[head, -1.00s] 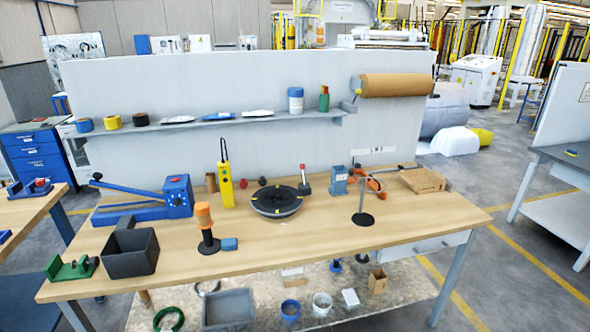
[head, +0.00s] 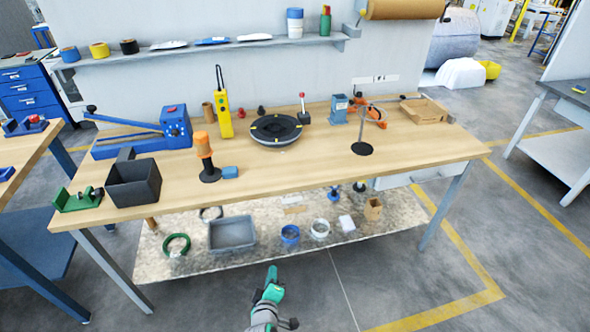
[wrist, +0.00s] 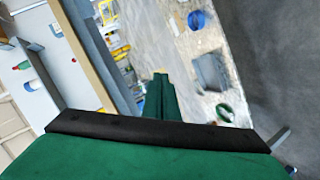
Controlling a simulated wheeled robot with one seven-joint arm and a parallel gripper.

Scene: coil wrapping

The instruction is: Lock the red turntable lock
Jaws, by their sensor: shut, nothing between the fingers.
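The dark round turntable (head: 275,130) with yellow marks on its rim lies on the workbench in the head view. A small upright lever with a red ball knob (head: 302,96) stands at its back right; it looks like the red turntable lock. My gripper (head: 272,270), green, is in front of the bench, well short of the turntable and lock. It is shut and empty. In the wrist view its green fingers (wrist: 160,98) point towards the lower shelf; the turntable is not clearly seen there.
The bench (head: 420,150) also holds a blue lever press (head: 175,128), a yellow handheld controller (head: 224,118), an orange-topped post (head: 203,145), a dark bin (head: 133,182) and a thin metal stand (head: 362,148). The lower shelf (head: 260,255) holds bins and rolls. Floor to the front right is clear.

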